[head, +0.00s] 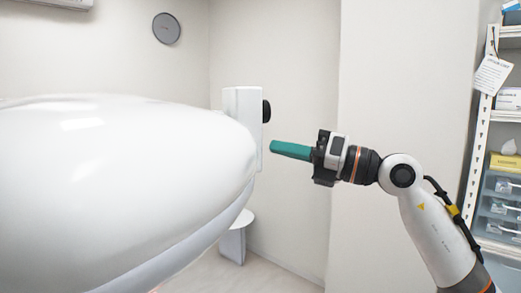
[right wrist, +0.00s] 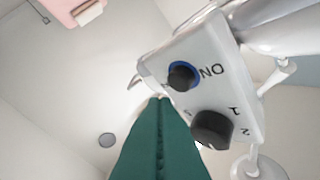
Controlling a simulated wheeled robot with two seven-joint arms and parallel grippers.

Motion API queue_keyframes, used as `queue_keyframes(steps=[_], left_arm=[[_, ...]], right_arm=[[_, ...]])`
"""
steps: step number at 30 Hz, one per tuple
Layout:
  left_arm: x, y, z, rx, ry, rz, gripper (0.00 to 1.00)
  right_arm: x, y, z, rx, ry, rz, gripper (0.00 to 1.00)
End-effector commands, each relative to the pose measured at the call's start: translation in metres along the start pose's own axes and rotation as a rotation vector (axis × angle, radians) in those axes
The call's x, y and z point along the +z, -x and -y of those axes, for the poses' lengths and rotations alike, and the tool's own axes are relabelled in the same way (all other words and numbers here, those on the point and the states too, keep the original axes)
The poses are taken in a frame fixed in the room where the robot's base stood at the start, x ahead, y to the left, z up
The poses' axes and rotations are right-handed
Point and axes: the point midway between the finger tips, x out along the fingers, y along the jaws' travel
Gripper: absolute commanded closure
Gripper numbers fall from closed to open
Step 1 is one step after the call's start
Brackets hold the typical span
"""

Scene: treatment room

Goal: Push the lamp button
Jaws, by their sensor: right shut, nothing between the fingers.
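The large white lamp head (head: 120,170) fills the left of the head view. A white control box (head: 240,105) is on its right side, with a black knob (head: 266,111) sticking out. In the right wrist view the box's panel (right wrist: 205,80) shows a round black button (right wrist: 182,75) with a blue ring, beside upside-down lettering "ON". A larger black knob (right wrist: 212,129) sits by the numbers 1 and 2. My right gripper (head: 273,149) has green fingers, shut and empty, pointing at the box from the right. Its fingertips (right wrist: 158,100) appear just below the button; contact cannot be told. My left gripper is not in view.
A shelf unit (head: 480,130) with boxes and drawers stands at the far right. A round grey disc (head: 166,28) is on the back wall. A white pedestal-like object (head: 233,243) stands below the lamp. The space around my right gripper looks free.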

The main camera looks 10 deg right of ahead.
Motion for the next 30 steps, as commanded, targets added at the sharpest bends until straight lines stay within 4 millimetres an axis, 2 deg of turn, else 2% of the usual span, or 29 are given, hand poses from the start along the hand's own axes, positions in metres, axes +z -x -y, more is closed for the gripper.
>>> queue_keyframes(steps=[18, 28, 30], left_arm=[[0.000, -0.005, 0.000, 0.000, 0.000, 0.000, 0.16], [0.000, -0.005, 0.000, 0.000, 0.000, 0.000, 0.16], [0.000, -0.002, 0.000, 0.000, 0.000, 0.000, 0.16]], right_arm=[[-0.029, 0.039, -0.029, 0.001, 0.000, -0.002, 1.00], [-0.029, 0.040, -0.030, 0.000, -0.003, -0.001, 1.00], [-0.027, 0.038, -0.039, -0.007, -0.040, -0.008, 1.00]])
